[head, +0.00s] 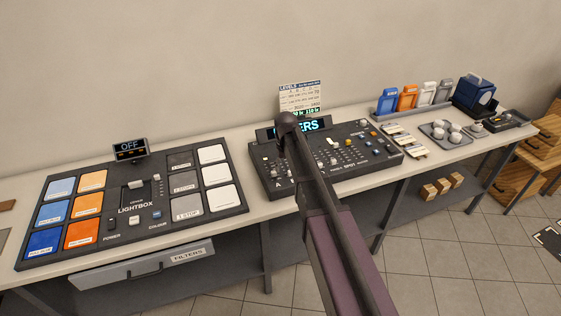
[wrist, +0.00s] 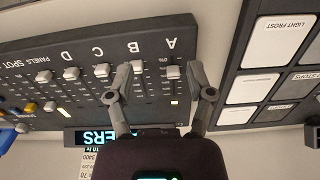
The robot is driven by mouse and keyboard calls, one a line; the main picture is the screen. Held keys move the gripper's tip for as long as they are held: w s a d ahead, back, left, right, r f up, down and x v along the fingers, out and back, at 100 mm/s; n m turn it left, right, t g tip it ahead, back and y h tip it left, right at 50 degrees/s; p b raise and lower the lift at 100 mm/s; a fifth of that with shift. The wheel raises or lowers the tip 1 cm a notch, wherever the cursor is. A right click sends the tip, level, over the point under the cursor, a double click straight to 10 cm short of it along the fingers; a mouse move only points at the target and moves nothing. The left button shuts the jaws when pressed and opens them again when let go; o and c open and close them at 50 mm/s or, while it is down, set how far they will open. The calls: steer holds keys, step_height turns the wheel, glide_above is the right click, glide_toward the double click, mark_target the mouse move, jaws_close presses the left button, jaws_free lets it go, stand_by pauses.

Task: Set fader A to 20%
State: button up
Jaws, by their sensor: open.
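The lettered fader console (head: 352,153) stands on the long table in the head view, partly hidden by my arm. The wrist view is upside down and shows its faders closely. Fader A (wrist: 173,72) has a pale cap near the end of its slot by the letter A. My gripper (wrist: 160,72) is open, its fingers apart over the A and B columns. Fader A's cap lies between the fingertips in the picture, nearer the right one. I cannot tell whether they touch. Fader B's cap (wrist: 137,68) is beside the left fingertip. Percent marks are too small to read surely.
Fader C (wrist: 102,70) and fader D (wrist: 72,73) lie beyond the left finger. The lightbox board (head: 137,205) is left of the console; its display (head: 130,147) reads OFF. A levels card (head: 300,97) stands behind the console.

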steer(key=s+d+f+b, duration=0.2)
steer(key=s+f+b, duration=0.1)
steer(key=s, duration=0.4)
steer(key=s+d+f+m+b, duration=0.1)
steer(key=s+d+f+b, duration=0.2)
steer(key=s, duration=0.4)
steer(key=s+d+f+m+b, duration=0.1)
steer(key=s+d+f+b, duration=0.1)
steer(key=s+f+b, duration=0.2)
steer(key=s, duration=0.3)
steer(key=shift+s+d+f, duration=0.25)
steer(key=shift+d+f, duration=0.05)
steer(key=shift+f, duration=0.05)
steer(key=shift+s+d, duration=0.2)
steer(key=shift+s, duration=0.75)
